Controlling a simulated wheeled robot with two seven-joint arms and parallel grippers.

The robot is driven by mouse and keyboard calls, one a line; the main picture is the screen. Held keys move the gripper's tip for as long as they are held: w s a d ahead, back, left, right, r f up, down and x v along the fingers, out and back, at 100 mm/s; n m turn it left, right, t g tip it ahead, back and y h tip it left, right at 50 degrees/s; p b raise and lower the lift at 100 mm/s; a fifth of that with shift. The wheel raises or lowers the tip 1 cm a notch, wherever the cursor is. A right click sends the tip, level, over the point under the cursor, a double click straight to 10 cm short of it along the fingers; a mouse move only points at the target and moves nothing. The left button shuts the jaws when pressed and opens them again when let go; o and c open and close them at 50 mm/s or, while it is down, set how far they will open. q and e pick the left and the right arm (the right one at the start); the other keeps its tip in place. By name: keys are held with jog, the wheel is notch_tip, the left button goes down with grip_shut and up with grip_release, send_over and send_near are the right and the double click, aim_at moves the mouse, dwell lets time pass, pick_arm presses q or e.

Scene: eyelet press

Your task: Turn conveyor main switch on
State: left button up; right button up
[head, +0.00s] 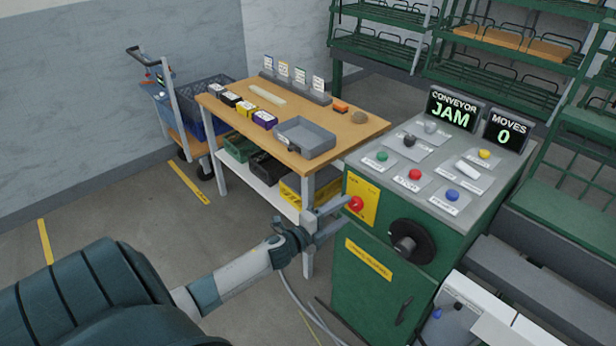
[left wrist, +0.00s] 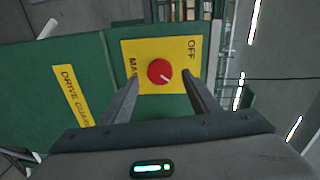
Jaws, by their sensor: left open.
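The conveyor main switch is a red round knob (head: 355,203) on a yellow plate (head: 362,190) on the green control cabinet's side. In the left wrist view the red knob (left wrist: 160,72) has a small white mark toward its lower right, and the yellow plate (left wrist: 143,50) reads "OFF" and a partly covered "MA". My left gripper (head: 337,213) is open, with its fingers pointing at the knob. In the left wrist view the left gripper's fingertips (left wrist: 160,82) stand on either side of the knob, apart from it as seen. My right gripper is not in view.
A black handwheel (head: 408,242) juts from the cabinet right of the switch. The console top (head: 440,165) carries several coloured buttons; its display (head: 453,110) reads "CONVEYOR JAM". A wooden workbench (head: 350,135) stands close to the left. Open floor (head: 130,240) lies further left.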

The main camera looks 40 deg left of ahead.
pick_arm(q)
jog(key=s+a+r+b, duration=0.1)
jog(key=s+b, duration=0.1)
jog(key=s, duration=1.1)
jog(key=shift+s, duration=0.3)
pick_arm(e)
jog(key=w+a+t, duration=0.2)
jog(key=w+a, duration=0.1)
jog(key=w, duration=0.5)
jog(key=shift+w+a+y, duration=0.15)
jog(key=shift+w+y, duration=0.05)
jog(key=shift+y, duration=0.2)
pick_arm(q)
jog(key=shift+a, duration=0.1)
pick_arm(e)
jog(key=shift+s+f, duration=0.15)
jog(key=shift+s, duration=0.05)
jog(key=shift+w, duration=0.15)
